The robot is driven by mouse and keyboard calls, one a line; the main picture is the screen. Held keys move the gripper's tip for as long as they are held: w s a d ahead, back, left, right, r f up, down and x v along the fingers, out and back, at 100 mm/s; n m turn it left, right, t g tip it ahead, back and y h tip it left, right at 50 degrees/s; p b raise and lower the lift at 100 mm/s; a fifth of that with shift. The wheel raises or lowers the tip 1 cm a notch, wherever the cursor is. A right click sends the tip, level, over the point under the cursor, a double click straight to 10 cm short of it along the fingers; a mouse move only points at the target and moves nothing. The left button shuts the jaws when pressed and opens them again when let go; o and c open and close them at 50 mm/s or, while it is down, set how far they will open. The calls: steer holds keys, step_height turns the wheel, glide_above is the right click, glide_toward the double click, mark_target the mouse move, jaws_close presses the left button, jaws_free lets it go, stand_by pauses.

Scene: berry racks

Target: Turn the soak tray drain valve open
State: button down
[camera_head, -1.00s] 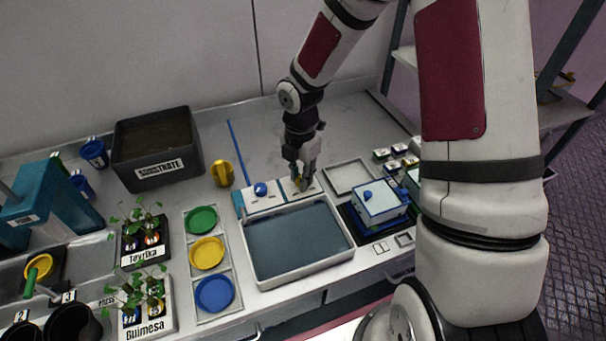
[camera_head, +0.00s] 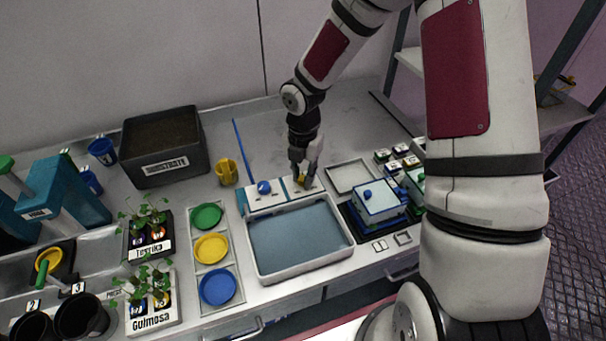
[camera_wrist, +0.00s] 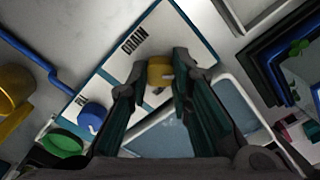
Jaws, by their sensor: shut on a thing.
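The soak tray (camera_head: 300,240) is a white-rimmed tray with blue-grey water in the middle of the bench. Behind it lies a white panel (camera_head: 278,196) with a blue knob (camera_head: 264,187) on the left and a yellow drain valve knob (camera_head: 302,181) on the right. In the wrist view the yellow drain knob (camera_wrist: 160,70) sits beside the printed word DRAIN, and the blue knob (camera_wrist: 95,117) is lower left. My gripper (camera_wrist: 158,80) is shut on the yellow knob, one finger on each side. It also shows in the head view (camera_head: 303,172), partly covering the knob.
A yellow cup (camera_head: 227,172) and a substrate box (camera_head: 160,146) stand to the left. A tray of green, yellow and blue dishes (camera_head: 212,255) is left of the soak tray. An empty white tray (camera_head: 350,176) and a blue-lidded box (camera_head: 380,203) are to the right.

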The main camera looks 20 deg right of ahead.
mark_target(303, 178)
steer(key=c, duration=1.4)
jaws_free()
steer(key=shift+c, duration=0.2)
step_height(303, 178, up, 12)
